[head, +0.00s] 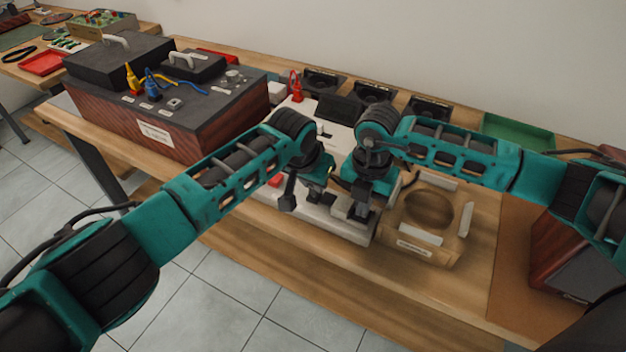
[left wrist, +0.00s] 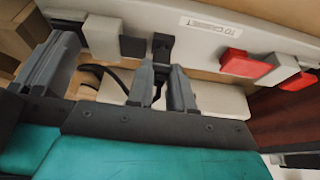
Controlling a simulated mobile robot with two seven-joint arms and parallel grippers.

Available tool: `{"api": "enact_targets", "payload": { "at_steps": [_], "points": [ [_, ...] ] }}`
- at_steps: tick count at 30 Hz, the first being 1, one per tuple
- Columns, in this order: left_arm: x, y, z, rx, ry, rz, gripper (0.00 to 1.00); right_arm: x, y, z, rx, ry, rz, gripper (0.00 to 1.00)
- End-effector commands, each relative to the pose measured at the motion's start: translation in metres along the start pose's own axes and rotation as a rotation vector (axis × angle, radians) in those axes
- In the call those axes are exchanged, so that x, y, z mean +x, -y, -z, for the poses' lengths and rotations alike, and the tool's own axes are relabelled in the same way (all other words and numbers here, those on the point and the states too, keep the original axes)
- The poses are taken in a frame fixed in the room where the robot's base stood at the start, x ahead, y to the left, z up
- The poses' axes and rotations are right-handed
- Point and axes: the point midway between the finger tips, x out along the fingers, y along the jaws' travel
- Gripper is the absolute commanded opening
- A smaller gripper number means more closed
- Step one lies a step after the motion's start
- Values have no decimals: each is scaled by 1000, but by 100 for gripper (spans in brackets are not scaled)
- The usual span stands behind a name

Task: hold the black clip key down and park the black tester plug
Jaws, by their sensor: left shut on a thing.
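My left gripper (head: 289,196) is low at the front edge of the white unit (head: 352,236). In the left wrist view its grey fingers (left wrist: 162,88) are shut on a dark piece that looks like the black tester plug (left wrist: 162,46); a black cord runs by the fingers. A small black block that looks like the black clip key (left wrist: 133,46) sits beside the held plug, against a white block (left wrist: 102,36). My right gripper (head: 352,206) is close by, at the unit's front right. Its fingertips are small and partly covered, so its opening and contact are unclear.
A red key (left wrist: 240,64) sits on the unit beyond the "TO CABINET" label. A wooden holder with a round recess (head: 430,208) stands right of the unit. A large dark cabinet (head: 200,110) stands left. A green tray (head: 518,134) lies at the back right. Both arms crowd the unit.

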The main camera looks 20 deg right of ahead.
Motion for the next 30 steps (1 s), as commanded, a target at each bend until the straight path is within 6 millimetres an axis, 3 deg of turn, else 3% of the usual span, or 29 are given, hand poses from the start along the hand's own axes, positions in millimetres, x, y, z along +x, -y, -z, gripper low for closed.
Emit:
{"api": "enact_targets", "payload": {
  "at_steps": [14,30],
  "points": [
    [-5,0,2,-1,0,0,0,2,1,1,0,-2,5,0],
    [-25,1,10,-1,0,0,0,2,1,1,0,-2,4,0]
  ]
}}
